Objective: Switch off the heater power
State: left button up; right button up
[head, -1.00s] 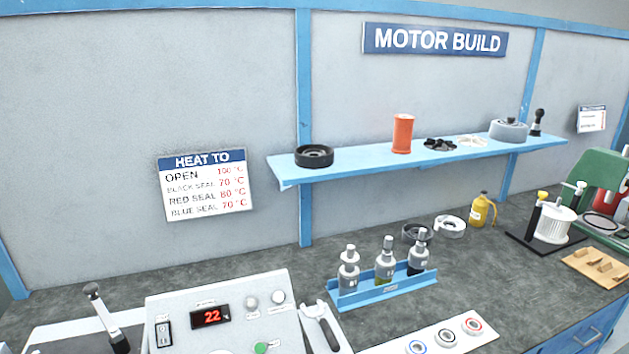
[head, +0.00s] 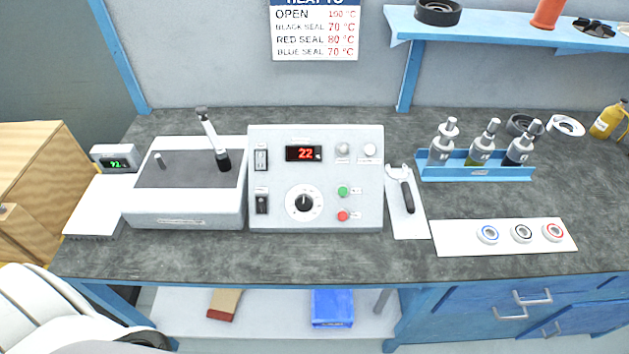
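The heater control box (head: 316,134) stands on the bench in the middle of the head view. Its red display (head: 304,153) reads 22. Two dark rocker switches sit on its left side, an upper one (head: 261,159) and a lower one (head: 262,204); I cannot read their positions. A black dial (head: 304,203) is at the centre, with a green button (head: 342,191) and a red button (head: 342,215) to its right. Two round lamps at the top look unlit. White parts of my own arm show at the lower left; neither gripper is in view.
Left of the box is a grey heater unit (head: 187,215) with an upright handle (head: 212,137), and a small green display (head: 116,162). To the right are a wrench (head: 406,190), a blue bottle rack (head: 475,172) and a white strip with three rings (head: 470,244). Bench front is clear.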

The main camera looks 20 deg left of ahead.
aim_at(261, 200)
jog(key=u, duration=1.1)
